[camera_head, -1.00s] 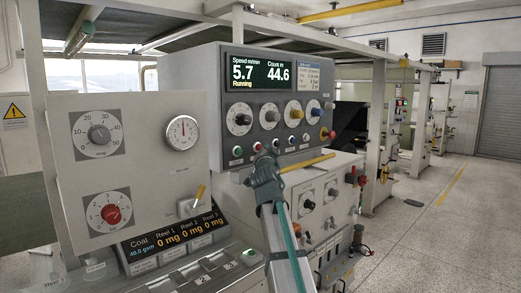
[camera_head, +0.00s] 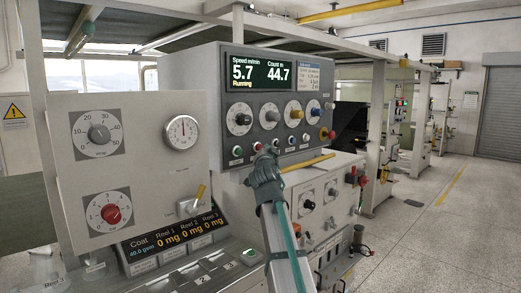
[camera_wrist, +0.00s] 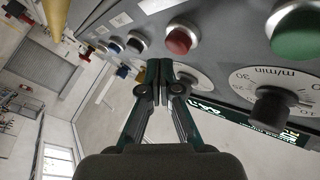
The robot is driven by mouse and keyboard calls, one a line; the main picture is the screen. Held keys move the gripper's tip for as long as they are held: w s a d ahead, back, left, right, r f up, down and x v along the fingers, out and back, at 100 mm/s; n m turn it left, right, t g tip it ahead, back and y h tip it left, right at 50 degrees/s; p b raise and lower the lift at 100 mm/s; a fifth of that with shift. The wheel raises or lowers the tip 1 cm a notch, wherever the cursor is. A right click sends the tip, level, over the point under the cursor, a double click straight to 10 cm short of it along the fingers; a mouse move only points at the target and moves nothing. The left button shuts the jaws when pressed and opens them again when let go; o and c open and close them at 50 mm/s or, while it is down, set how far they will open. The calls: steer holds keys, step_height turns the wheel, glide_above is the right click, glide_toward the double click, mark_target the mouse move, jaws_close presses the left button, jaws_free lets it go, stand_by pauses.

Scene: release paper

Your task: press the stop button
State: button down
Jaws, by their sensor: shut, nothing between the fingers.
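A red button (camera_head: 257,147) sits in the bottom row of the grey control panel (camera_head: 230,110), under the display. It also shows in the wrist view (camera_wrist: 181,39). No label names it readably, so I cannot tell for sure that it is the stop button. A green button (camera_head: 237,151) is to its left and also shows in the wrist view (camera_wrist: 297,33). My gripper (camera_head: 268,152) is shut and empty, just below and right of the red button. In the wrist view its fingertips (camera_wrist: 159,68) are near the red button, apparently not touching it.
The display (camera_head: 268,72) reads "Running", 5.7 m/min. Several dials sit above the buttons. A yellow bar (camera_head: 310,161) sticks out just below, close to my gripper.

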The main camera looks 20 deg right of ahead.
steer(key=shift+w+a+b, duration=0.35)
steer(key=shift+w+b, duration=0.45)
steer(key=shift+b, duration=0.6)
stand_by(0.9)
steer(key=shift+s, duration=0.1)
steer(key=shift+s+d, duration=0.3)
steer(key=shift+s, duration=0.5)
steer(key=s, duration=0.1)
steer(key=s+d+p, duration=0.1)
steer(key=s, duration=0.1)
steer(key=s+p, duration=0.1)
steer(key=shift+s+d, duration=0.3)
steer(key=shift+d, duration=0.1)
steer(key=shift+f, duration=0.1)
stand_by(0.8)
